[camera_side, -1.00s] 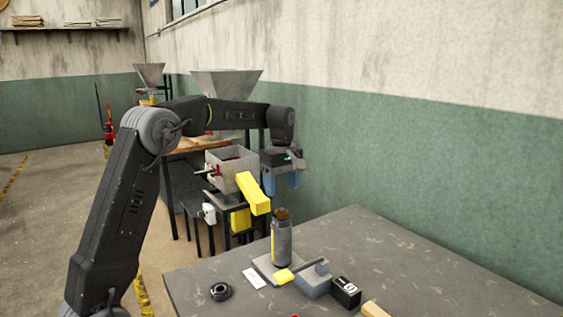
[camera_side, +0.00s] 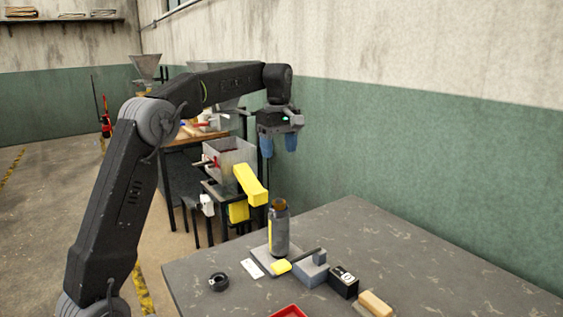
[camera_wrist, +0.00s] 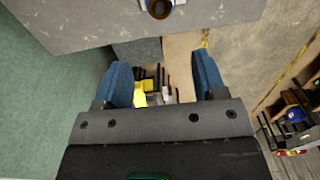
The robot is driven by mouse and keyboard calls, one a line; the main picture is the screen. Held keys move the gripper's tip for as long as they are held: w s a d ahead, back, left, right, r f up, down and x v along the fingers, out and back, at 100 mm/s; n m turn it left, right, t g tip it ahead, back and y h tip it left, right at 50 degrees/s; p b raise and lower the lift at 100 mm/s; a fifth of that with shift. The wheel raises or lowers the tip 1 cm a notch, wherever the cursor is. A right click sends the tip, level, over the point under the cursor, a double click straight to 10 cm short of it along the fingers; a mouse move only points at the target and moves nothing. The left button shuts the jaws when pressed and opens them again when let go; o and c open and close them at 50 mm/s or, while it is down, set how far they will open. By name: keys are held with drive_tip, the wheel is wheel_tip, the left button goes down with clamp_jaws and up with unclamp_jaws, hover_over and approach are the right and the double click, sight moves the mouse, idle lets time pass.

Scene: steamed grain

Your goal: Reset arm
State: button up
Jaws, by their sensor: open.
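My gripper (camera_side: 279,146) hangs high in the air, above and behind the far edge of the grey table (camera_side: 400,245). Its two blue fingers are apart with nothing between them. In the wrist view my gripper (camera_wrist: 164,85) is also open and empty, with the floor and a machine well below it. A dark bottle (camera_side: 279,230) with a brown top stands upright on a pale plate on the table, in front of and below my gripper. The table's edge (camera_wrist: 110,30) shows at the top of the wrist view.
A machine with a grey box hopper (camera_side: 232,155) and yellow chute (camera_side: 250,184) stands beyond the table. The table also holds a black ring (camera_side: 218,282), a grey block (camera_side: 311,273), a black box (camera_side: 344,283), a wooden-backed brush (camera_side: 376,303) and a red tray (camera_side: 290,311). The table's right side is clear.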

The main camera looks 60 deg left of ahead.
drive_tip(key=shift+d, duration=0.1)
drive_tip(key=s+d+r+m+t, duration=0.1)
drive_tip(key=s+d+m+t, duration=0.2)
drive_tip(key=s+d+m, duration=0.8)
drive_tip(key=s+d+f+m+t, duration=0.1)
drive_tip(key=s+d+f+m, duration=0.2)
drive_tip(key=s, duration=0.4)
drive_tip(key=s+d+f+m+t, duration=0.1)
drive_tip(key=s+d+f+m, duration=0.3)
drive_tip(key=s+d+f, duration=0.1)
drive_tip(key=s+f, duration=0.1)
drive_tip(key=s, duration=0.1)
drive_tip(key=shift+s+d+f+t, duration=0.2)
drive_tip(key=shift+s+d+t, duration=0.1)
drive_tip(key=shift+s+d, duration=0.05)
